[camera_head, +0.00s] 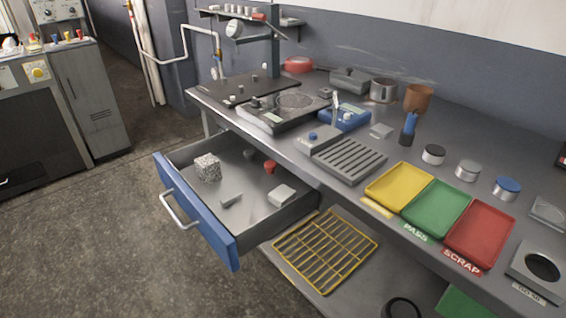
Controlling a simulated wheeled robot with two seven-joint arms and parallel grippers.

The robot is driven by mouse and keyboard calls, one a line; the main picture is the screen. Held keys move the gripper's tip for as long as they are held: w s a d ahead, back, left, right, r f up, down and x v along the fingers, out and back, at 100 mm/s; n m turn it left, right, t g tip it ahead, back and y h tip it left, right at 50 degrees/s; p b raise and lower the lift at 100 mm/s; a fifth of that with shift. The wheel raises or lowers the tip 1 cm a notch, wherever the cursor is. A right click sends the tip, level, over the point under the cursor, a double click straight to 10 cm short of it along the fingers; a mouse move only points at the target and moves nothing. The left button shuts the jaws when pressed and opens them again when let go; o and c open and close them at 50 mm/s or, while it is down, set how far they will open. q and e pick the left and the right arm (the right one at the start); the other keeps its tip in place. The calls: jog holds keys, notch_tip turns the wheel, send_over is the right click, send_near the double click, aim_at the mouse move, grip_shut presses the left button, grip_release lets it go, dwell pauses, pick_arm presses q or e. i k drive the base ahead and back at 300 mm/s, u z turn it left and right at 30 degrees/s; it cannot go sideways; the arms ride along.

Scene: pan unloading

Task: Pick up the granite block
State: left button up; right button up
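The granite block (208,167) is a small speckled grey-white cube. It sits inside the open drawer (197,213), near the drawer's left side and just behind the blue front. Nothing covers it from above. Neither of my grippers shows in the head view.
The drawer also holds a red knob-like piece (270,167), a pale block (282,195) and a grey piece (231,200). The workbench (350,200) stands above and to the right, with yellow, green and red trays (480,234). A yellow rack (325,250) lies below. The floor at left is clear.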

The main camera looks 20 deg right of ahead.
aim_at(208, 167)
jog(key=u, duration=1.35)
jog(key=i, duration=3.3)
jog(key=z, duration=3.3)
